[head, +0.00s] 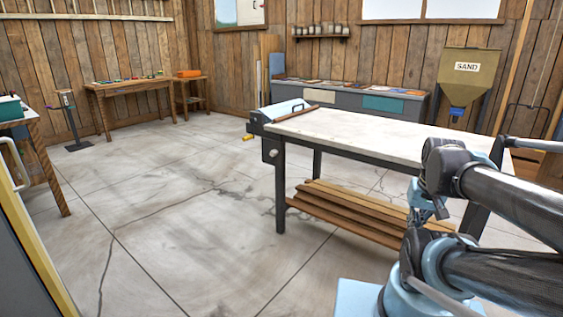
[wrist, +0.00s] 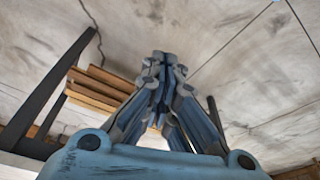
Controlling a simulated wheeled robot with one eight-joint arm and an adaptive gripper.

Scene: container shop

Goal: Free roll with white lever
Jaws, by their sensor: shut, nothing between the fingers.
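My gripper (wrist: 164,62) is shut and empty in the wrist view, its fingers together above the floor. In the head view my arm is at the right, in front of the workbench. I cannot make out a roll or a white lever for certain. A pale blue device (head: 283,108) with a brown bar beside it sits at the left end of the workbench top (head: 360,130). A whitish curved handle (head: 14,162) shows at the left edge. A post stand (head: 70,118) with a small head stands at the far left; its details are too small to tell.
Planks (head: 350,215) lie on the workbench's lower shelf; they also show in the wrist view (wrist: 98,88). A grey counter (head: 340,96) and a SAND hopper (head: 467,78) stand behind. A wooden table (head: 130,87) is at the back left.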

